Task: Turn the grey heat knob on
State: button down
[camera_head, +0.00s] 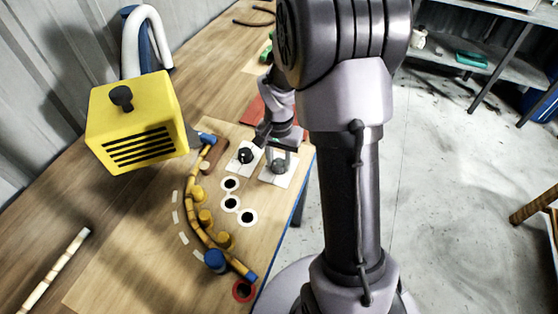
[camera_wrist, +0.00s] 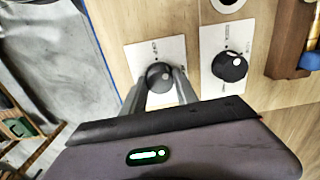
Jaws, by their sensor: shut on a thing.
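The grey heat knob (camera_wrist: 160,74) sits on a white plate (camera_wrist: 138,52) with small dark marks, near the board's edge. A white dot shows on the knob's right side in the wrist view. In the head view the knob (camera_head: 279,167) is right of the black knob. My gripper (camera_wrist: 161,84) reaches down over it, one finger on each side, shut on the knob. The lower part of the knob is hidden in the wrist view.
A black knob (camera_wrist: 229,67) on its own white plate stands close beside. A curved rattan pole (camera_head: 190,208) lies against yellow pegs on the board. A yellow heater box (camera_head: 135,115) hangs at left. White-ringed holes (camera_head: 231,203) lie near the plates.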

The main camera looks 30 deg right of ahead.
aim_at(279, 162)
jog(key=m+b, duration=0.1)
jog(key=m, duration=0.3)
jog(key=m+b, duration=0.1)
jog(key=m, duration=0.4)
jog(key=shift+m, duration=0.3)
dwell(0.3)
jog(key=c, duration=0.9)
grip_release()
jog(key=shift+c, duration=0.2)
notch_tip(279, 162, up, 17)
jog(key=p, duration=0.7)
jog(key=shift+r, duration=0.2)
